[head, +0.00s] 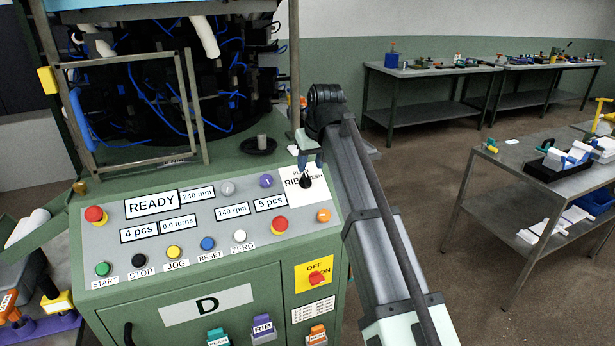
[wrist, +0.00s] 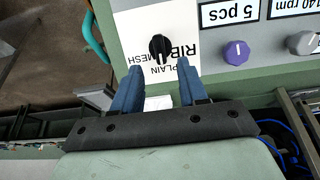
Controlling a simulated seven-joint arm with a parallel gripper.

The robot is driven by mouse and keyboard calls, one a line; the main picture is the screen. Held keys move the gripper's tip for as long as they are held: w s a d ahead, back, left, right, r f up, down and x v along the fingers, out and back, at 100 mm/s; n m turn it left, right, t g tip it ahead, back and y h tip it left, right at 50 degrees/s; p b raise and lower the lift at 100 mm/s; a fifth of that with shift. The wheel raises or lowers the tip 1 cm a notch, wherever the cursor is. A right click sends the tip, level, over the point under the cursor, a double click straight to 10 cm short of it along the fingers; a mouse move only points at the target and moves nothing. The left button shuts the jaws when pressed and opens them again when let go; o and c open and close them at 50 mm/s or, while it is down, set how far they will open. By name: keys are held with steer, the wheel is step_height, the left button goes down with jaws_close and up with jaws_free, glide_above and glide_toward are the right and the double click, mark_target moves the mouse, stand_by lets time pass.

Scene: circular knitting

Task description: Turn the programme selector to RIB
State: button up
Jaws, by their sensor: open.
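The programme selector is a black knob (head: 306,182) on a white label plate at the right end of the console panel.
A purple knob (wrist: 236,52) and display labels are near the selector. A red button (head: 279,224) and an orange button (head: 323,216) lie below it. The machine's frame post (head: 294,70) rises close to the left of my gripper.

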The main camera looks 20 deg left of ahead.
mark_target(307, 178)
steer(key=shift+x, duration=3.25)
steer(key=shift+c, duration=0.2)
jaws_close()
